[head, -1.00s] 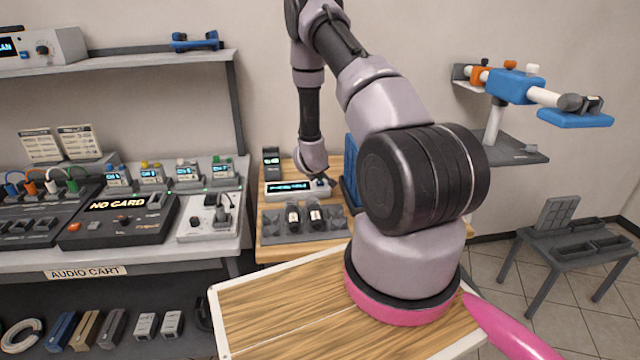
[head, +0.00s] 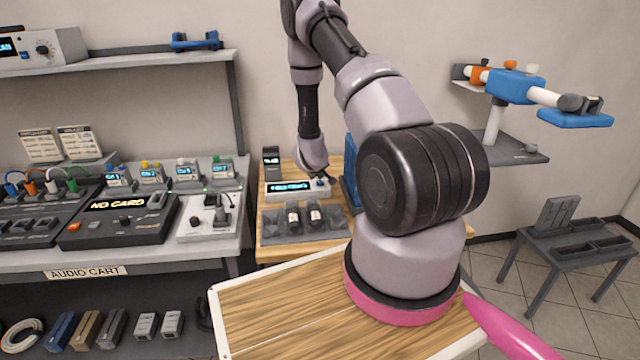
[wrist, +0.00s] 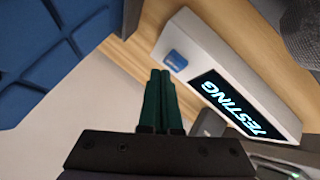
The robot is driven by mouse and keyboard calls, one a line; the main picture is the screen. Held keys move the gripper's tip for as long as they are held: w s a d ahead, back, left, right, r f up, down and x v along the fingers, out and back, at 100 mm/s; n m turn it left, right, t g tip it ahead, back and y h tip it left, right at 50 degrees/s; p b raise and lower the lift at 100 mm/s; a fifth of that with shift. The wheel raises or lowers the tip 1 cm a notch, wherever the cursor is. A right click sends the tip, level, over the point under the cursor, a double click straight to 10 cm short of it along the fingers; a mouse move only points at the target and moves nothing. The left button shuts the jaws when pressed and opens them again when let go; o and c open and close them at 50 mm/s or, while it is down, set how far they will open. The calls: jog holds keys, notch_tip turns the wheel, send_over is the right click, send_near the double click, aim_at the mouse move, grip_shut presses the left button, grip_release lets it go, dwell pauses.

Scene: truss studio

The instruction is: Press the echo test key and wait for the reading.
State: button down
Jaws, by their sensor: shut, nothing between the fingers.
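The echo tester is a white box (head: 290,190) with a lit cyan display, on the wooden table at the back. In the wrist view its display (wrist: 232,102) reads "TESTING". The blue key (wrist: 174,60) is on the tester's face beside the display. My gripper (wrist: 160,73) is shut and empty, its dark green fingertips close beside the key. I cannot tell whether they touch it. In the head view my gripper (head: 321,179) is at the tester's right end, its fingers small and dark.
A small dark unit (head: 271,158) stands behind the tester. A grey tray (head: 271,228) holding two dark bottle-like items is in front. A blue panel (head: 350,172) stands close on the right. The audio cart (head: 205,250) is at the left.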

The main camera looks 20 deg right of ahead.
jog(key=shift+r, duration=0.2)
jog(key=shift+r, duration=2.5)
jog(key=shift+w+r, duration=0.1)
jog(key=shift+r, duration=0.2)
notch_tip(320, 180, up, 13)
jog(key=m+y, duration=0.2)
send_over(320, 184)
jog(key=a, duration=0.5)
jog(key=s+a+r+m+y, duration=0.1)
jog(key=s+a+r, duration=0.25)
jog(key=r, duration=0.45)
jog(key=s+a+r+m+y, duration=0.15)
jog(key=s+r, duration=0.25)
jog(key=r, duration=0.4)
jog(key=s+a+r+y, duration=0.1)
jog(key=s+r, duration=0.3)
jog(key=s, duration=0.5)
jog(key=s+a+r+m, duration=0.1)
jog(key=s+a+r, duration=0.3)
jog(key=s, duration=0.5)
jog(key=s+a+r+m+y, duration=0.1)
jog(key=s+r, duration=0.4)
jog(key=s, duration=0.5)
jog(key=shift+a+y, duration=0.35)
jog(key=shift+a, duration=0.5)
